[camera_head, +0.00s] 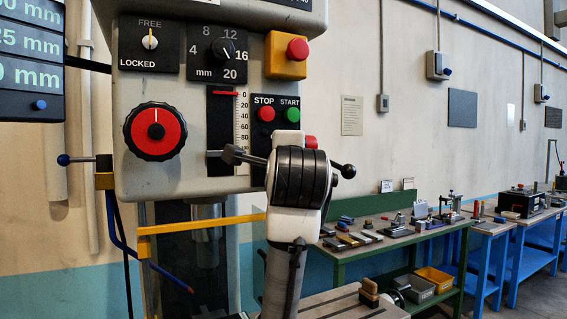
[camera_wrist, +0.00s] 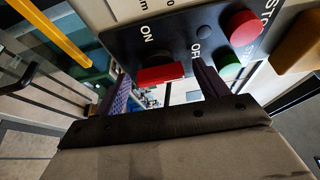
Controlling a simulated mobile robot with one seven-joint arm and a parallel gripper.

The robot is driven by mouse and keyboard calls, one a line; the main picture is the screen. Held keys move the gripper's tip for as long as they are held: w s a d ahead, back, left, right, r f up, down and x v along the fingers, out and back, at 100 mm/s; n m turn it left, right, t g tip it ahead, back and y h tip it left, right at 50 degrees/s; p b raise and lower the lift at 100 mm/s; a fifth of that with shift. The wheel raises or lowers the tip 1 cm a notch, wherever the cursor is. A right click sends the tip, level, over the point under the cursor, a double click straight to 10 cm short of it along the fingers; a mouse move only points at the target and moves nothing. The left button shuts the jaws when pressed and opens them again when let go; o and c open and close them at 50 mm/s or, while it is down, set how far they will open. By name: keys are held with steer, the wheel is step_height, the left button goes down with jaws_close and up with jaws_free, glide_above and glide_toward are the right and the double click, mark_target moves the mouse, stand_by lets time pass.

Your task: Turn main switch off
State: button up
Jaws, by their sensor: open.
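The main switch (camera_wrist: 161,74) is a red handle on a dark panel marked ON and OFF in the wrist view. My gripper (camera_wrist: 162,82) is open, with one finger on each side of the red handle. I cannot tell whether either finger touches it, or which mark the handle points to. In the head view only a red edge of the switch (camera_head: 311,142) shows beside my wrist. My arm hides the rest of it and the fingers there.
Just above the switch are a red STOP button (camera_head: 266,114) and a green START button (camera_head: 291,114). A yellow emergency-stop box (camera_head: 286,55) is above them. A black lever (camera_head: 233,155) reaches toward my wrist at the left. A green workbench (camera_head: 345,250) stands behind at right.

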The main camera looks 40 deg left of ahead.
steer(key=b+v, duration=0.7)
steer(key=v, duration=0.6)
steer(key=shift+s+d, duration=0.25)
steer(key=shift+r, duration=0.1)
stand_by(0.4)
